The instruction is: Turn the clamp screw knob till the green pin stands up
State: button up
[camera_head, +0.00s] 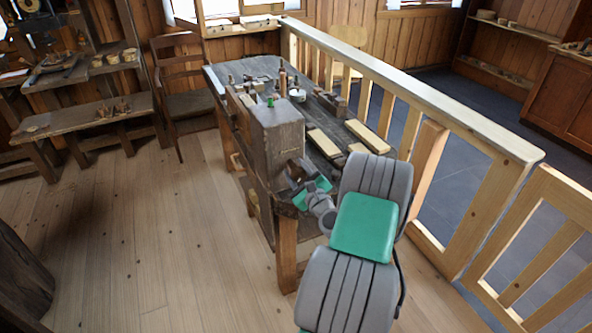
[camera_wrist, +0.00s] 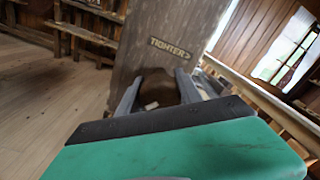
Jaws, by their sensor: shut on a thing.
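The clamp screw knob (camera_wrist: 157,84) is a dark brown round piece on the front face of a grey-brown wooden block (camera_wrist: 175,28). The block bears the word "TIGHTER" with an arrow pointing right. My gripper (camera_wrist: 158,92) has one finger on each side of the knob and is shut on it. In the head view my gripper (camera_head: 299,173) is at the block's near face, and my wrist and fingers mostly hide the knob. The green pin (camera_head: 270,101) shows as a small green bit at the top of the block (camera_head: 277,136); its exact height is hard to tell.
The block stands on a dark workbench (camera_head: 262,68) with turned spools and pale wooden strips (camera_head: 324,143) on it. A wooden railing (camera_head: 440,100) runs close along the bench's right side. The plank floor (camera_head: 150,220) to the left is clear.

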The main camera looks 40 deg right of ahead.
aim_at(301, 177)
jog(key=shift+s+a+f, duration=0.1)
jog(key=shift+f, duration=0.2)
jog(key=o, duration=1.4)
jog(key=shift+r, duration=0.25)
jog(key=shift+c, duration=0.2)
jog(key=b+v, duration=0.1)
jog(key=v, duration=0.6)
jog(key=shift+s+b, duration=0.2)
jog(key=shift+b, duration=0.15)
jog(key=shift+s+a, duration=0.15)
jog(key=shift+s, duration=0.1)
